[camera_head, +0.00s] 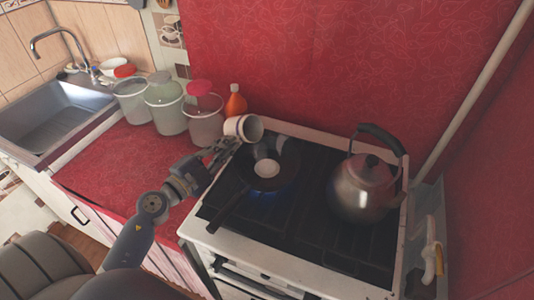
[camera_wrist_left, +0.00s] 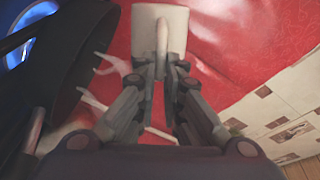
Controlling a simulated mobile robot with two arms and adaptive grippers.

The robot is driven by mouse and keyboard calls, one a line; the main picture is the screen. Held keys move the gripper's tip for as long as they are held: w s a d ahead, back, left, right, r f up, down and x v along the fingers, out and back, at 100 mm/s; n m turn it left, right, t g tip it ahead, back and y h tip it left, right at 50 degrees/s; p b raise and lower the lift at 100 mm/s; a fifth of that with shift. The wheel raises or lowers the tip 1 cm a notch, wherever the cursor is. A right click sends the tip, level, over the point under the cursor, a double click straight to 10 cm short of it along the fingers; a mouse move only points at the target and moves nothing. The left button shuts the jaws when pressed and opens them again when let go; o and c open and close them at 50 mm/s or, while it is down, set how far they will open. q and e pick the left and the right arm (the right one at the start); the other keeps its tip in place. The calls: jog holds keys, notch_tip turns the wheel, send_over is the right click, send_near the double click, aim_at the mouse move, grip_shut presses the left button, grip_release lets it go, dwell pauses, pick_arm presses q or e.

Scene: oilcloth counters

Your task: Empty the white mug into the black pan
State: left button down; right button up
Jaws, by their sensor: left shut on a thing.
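The white mug (camera_head: 232,127) is tipped on its side above the left rear of the stove, its mouth toward the right. My left gripper (camera_head: 228,146) is shut on its handle; the wrist view shows the handle between the fingers (camera_wrist_left: 163,66) and the mug's white body (camera_wrist_left: 145,28) beyond. The black pan (camera_head: 284,185) sits on the stove's left side, just right of and below the mug; its dark side also shows in the wrist view (camera_wrist_left: 75,60). A pale round thing (camera_head: 266,168) lies in the pan. I cannot tell whether the mug still holds anything. My right gripper is not in view.
A metal kettle (camera_head: 365,187) stands on the stove's right. Several lidded clear containers (camera_head: 167,115) and an orange bottle (camera_head: 236,104) stand at the counter's back. The red counter (camera_head: 110,170) in front of them is clear.

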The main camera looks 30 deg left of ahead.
pick_arm(q)
jog(key=shift+d+r+m+b, duration=0.15)
jog(key=shift+d+m+b, duration=0.05)
jog(key=shift+m+b, duration=0.7)
jog(key=shift+s+d+r+m+b, duration=0.15)
jog(key=shift+d+m+b, duration=0.15)
jog(key=shift+d+m, duration=0.25)
jog(key=shift+s+d+r+m+b, duration=0.15)
jog(key=shift+d+m+b, duration=0.1)
jog(key=shift+d+m, duration=0.25)
dwell(0.4)
jog(key=shift+d+r+m+t+p, duration=0.15)
jog(key=shift+d+m+p, duration=0.05)
jog(key=shift+m, duration=0.7)
jog(key=shift+d+r+m+t+p, duration=0.15)
jog(key=shift+d+m, duration=0.05)
jog(key=shift+m, duration=0.65)
dwell(0.3)
